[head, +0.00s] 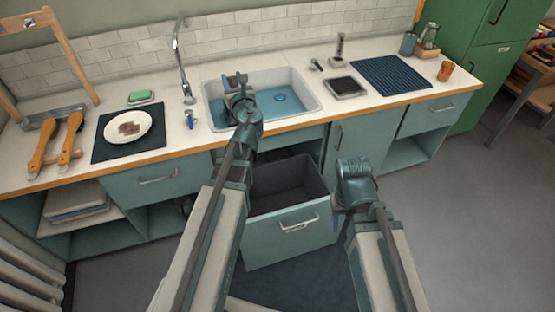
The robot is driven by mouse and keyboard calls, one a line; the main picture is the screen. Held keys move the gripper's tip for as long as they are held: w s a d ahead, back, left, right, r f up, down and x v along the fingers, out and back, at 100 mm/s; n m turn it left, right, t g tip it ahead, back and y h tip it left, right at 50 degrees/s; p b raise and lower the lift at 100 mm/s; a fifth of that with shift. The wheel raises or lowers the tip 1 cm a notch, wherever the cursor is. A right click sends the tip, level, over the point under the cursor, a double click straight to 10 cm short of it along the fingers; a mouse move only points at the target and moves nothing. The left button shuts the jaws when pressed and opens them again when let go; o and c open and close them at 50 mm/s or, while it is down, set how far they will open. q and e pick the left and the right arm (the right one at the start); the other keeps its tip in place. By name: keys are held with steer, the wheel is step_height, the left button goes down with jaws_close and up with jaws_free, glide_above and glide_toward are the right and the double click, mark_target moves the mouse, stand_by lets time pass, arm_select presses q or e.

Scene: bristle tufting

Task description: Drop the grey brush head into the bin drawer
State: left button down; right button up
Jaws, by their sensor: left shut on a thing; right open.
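My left gripper (237,83) is over the left part of the sink (311,88). It is shut on a small dark grey thing that I take to be the grey brush head; my gripper and wrist hide most of it. The bin drawer (280,244) stands pulled out below the counter, under the sink, its top open and its dark inside showing no contents. My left arm passes over its left side. My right gripper (337,208) is open, low beside the drawer's right side, its fingers largely hidden by my wrist.
On the counter, a white plate (140,120) with a brown lump lies on a dark mat, near a green sponge (141,96) and wooden-handled tools (55,147). A tall tap (180,55) rises left of the sink. A ribbed dark mat (392,78) and orange cup (445,71) lie right.

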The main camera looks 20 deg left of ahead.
arm_select(q)
step_height(320, 180, down, 24)
steer(key=b, duration=2.1)
steer(key=w+d+f+m+t+h+b, duration=0.2)
steer(key=w+d+f+m+h+b, duration=0.1)
steer(key=w+d+f+b, duration=0.6)
steer(key=d+f+h+b, duration=0.1)
steer(key=d+f+b, duration=0.1)
steer(key=d, duration=0.1)
steer(key=shift+f+h+b, duration=0.15)
steer(key=shift+h+b, duration=0.15)
steer(key=shift+b, duration=0.1)
steer(key=shift+d+f, duration=0.1)
step_height(320, 180, down, 6)
steer(key=b, duration=0.6)
